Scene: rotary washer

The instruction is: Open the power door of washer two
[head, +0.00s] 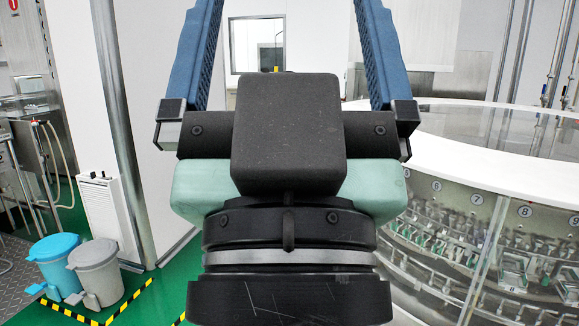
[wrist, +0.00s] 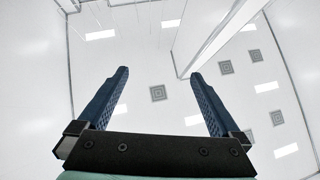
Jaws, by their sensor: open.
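My gripper (head: 286,12) fills the middle of the head view with its two blue fingers spread wide and pointing up. The tips are cut off by the top edge. In the wrist view, my gripper (wrist: 160,74) is open, with nothing between its fingers and only white ceiling behind. A round machine (head: 495,160) with a white rim and clear panels stands at the right. Numbered stations, including 6 to 9, show behind its lower panels. No number two and no power door can be made out. My gripper hides part of the machine's left side.
A blue bin (head: 57,262) and a grey bin (head: 97,272) stand at the lower left beside yellow-black floor tape. A metal pole (head: 125,130) runs along the white wall at the left. A window (head: 257,45) shows between the fingers. Green floor is partly clear at the left.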

